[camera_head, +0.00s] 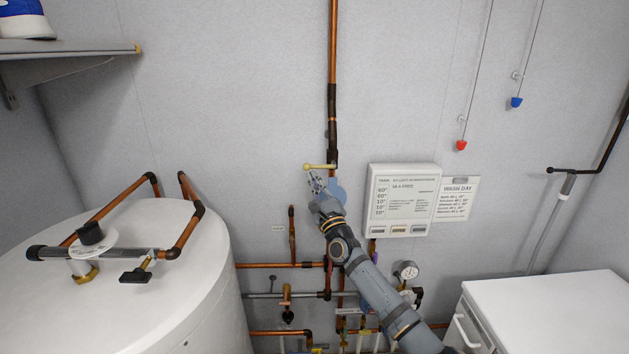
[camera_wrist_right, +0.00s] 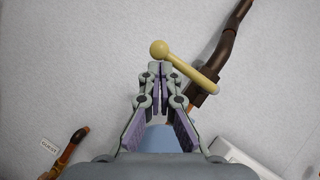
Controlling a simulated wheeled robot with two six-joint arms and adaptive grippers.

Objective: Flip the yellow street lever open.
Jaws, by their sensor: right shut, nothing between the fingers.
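The yellow lever (camera_head: 319,166) sits on the vertical copper pipe on the back wall. In the head view it lies about level, its ball end to the left of the pipe. In the right wrist view the lever (camera_wrist_right: 184,67) slants from its ball at upper left down to the pipe at right. My right gripper (camera_head: 315,176) is just below the lever in the head view. In the wrist view its fingertips (camera_wrist_right: 160,69) are together and empty, close to the lever near the ball. I cannot tell whether they touch it. My left gripper is not in view.
A white panel (camera_head: 403,199) with labels is on the wall right of my arm. A white tank (camera_head: 130,290) fills the lower left. A gauge (camera_head: 407,270) and several pipes sit below. The wall above the lever is clear beside the pipe.

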